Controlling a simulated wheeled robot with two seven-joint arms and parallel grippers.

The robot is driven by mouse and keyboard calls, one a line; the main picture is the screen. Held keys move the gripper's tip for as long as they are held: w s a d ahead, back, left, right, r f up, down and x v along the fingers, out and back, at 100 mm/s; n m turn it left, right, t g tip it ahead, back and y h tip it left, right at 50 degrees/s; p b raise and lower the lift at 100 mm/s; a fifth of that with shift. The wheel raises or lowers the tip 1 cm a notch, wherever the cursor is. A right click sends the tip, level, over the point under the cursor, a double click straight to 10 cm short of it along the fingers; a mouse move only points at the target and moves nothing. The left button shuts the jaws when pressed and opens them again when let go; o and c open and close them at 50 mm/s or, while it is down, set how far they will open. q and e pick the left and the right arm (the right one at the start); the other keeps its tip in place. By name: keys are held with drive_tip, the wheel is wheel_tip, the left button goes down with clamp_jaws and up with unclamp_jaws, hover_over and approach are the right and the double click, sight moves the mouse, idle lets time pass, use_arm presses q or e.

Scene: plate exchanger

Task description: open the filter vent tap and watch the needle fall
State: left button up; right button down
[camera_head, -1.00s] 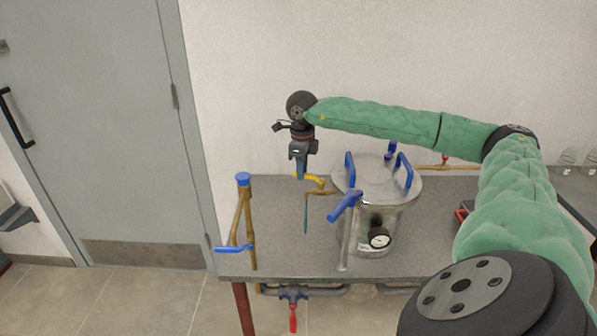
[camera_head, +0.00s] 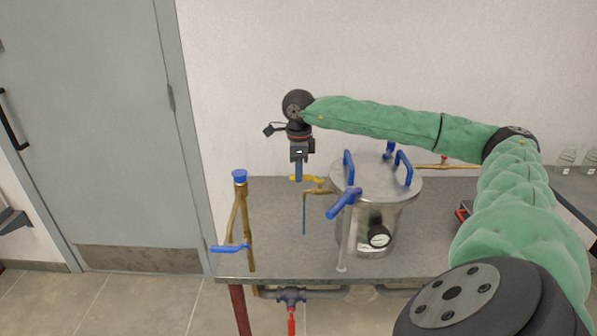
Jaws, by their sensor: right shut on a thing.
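A steel filter vessel (camera_head: 372,211) with blue clamp handles stands on the bench. My right gripper (camera_head: 298,177) reaches over from the right, pointing down, and is shut on the yellow lever. The exact grip at the fingertips is small in the picture. My left gripper is not in view.
A brass pipe (camera_head: 243,220) with a blue cap and blue lever stands at the left end of the grey bench (camera_head: 285,265). A red-handled valve (camera_head: 291,297) hangs below the front edge. Glass bottles (camera_head: 567,160) stand at the far right.

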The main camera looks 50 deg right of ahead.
drive_tip(key=c, duration=1.6)
unclamp_jaws()
drive_tip(key=shift+r, duration=0.1)
